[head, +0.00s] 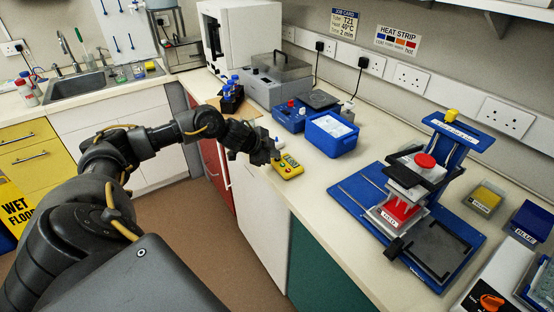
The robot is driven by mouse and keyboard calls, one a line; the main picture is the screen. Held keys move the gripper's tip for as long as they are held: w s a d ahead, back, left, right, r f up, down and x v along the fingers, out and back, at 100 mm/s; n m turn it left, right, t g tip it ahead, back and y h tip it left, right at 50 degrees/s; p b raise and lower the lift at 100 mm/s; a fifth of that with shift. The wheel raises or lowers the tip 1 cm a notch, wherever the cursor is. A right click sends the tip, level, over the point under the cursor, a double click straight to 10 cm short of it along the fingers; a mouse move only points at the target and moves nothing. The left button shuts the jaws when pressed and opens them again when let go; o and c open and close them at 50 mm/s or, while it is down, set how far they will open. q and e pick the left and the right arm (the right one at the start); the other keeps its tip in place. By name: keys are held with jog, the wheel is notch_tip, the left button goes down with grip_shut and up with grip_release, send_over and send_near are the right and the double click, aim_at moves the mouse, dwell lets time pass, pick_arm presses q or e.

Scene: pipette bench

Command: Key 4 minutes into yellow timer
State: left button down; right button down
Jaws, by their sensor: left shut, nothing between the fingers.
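The yellow timer (289,167) lies on the bench near its front edge, its small display and buttons facing up. My left gripper (274,156) is shut and empty at the timer's left upper side. Its tips are very close to the timer; I cannot tell whether they touch it. The digits on the display are too small to read. My right gripper is out of view.
A blue box (331,134) with white contents and a blue device (289,117) stand behind the timer. A rack of blue-capped bottles (231,96) is farther back. A blue press stand (437,248) is at right. Bench between timer and stand is clear.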

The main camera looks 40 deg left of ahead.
pick_arm(q)
jog(key=shift+f, duration=0.2)
dwell(0.5)
jog(key=shift+r, duration=0.15)
jog(key=shift+r+p, duration=0.55)
jog(key=shift+p, duration=0.25)
jog(key=shift+r, duration=0.1)
notch_tip(320, 180, up, 6)
jog(key=p, duration=0.6)
dwell(0.8)
dwell(1.3)
